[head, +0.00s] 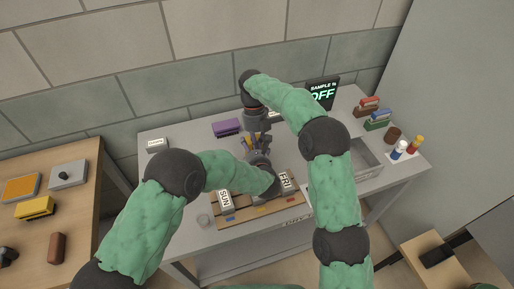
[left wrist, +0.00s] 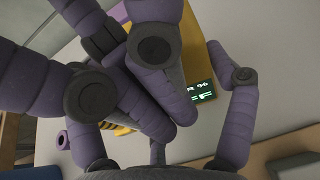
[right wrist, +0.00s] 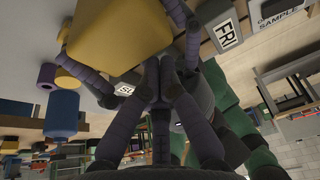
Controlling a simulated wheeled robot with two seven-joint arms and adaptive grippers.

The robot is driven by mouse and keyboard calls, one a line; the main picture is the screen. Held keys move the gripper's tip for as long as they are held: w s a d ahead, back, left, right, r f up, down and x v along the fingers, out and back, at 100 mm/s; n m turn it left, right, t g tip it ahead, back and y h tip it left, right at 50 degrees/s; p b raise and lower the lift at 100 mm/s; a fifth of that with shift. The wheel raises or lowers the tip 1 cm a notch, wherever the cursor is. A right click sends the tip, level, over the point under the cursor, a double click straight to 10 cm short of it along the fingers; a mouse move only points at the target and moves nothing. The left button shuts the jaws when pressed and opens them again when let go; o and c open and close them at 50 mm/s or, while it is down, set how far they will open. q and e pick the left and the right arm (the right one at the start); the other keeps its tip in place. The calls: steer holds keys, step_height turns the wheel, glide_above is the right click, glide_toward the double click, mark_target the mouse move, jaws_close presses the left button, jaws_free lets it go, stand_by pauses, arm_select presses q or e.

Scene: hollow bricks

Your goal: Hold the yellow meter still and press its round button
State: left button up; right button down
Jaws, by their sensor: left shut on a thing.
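The yellow meter (right wrist: 110,40) is large at the upper left of the right wrist view. Part of it shows behind purple fingers in the left wrist view (left wrist: 194,45). In the head view the hands mostly hide it. My left gripper (head: 254,152) is shut on the meter, its fingers around the body above the table's middle. My right gripper (head: 257,130) comes down from the far side, close to the meter. Its fingers (right wrist: 161,62) are drawn together with nothing visible between them. I cannot see the round button or tell whether the fingers touch the meter.
A wooden rack with SUN (head: 225,200) and FRI (head: 286,181) blocks lies below the hands. A purple block (head: 227,127), a green-lit OFF sign (head: 322,93), a grey tray (head: 366,158) and small bottles (head: 399,150) stand around. A wooden side table (head: 75,215) is at left.

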steer(key=shift+s+f, duration=0.1)
steer(key=shift+f, duration=0.2)
steer(key=shift+w+a, duration=0.15)
steer(key=shift+w, duration=0.9)
steer(key=shift+s+v, duration=0.15)
steer(key=shift+v, duration=1.9)
steer(key=shift+s+v, duration=0.15)
steer(key=shift+v, duration=1.85)
steer(key=shift+r, duration=0.1)
stand_by(2.5)
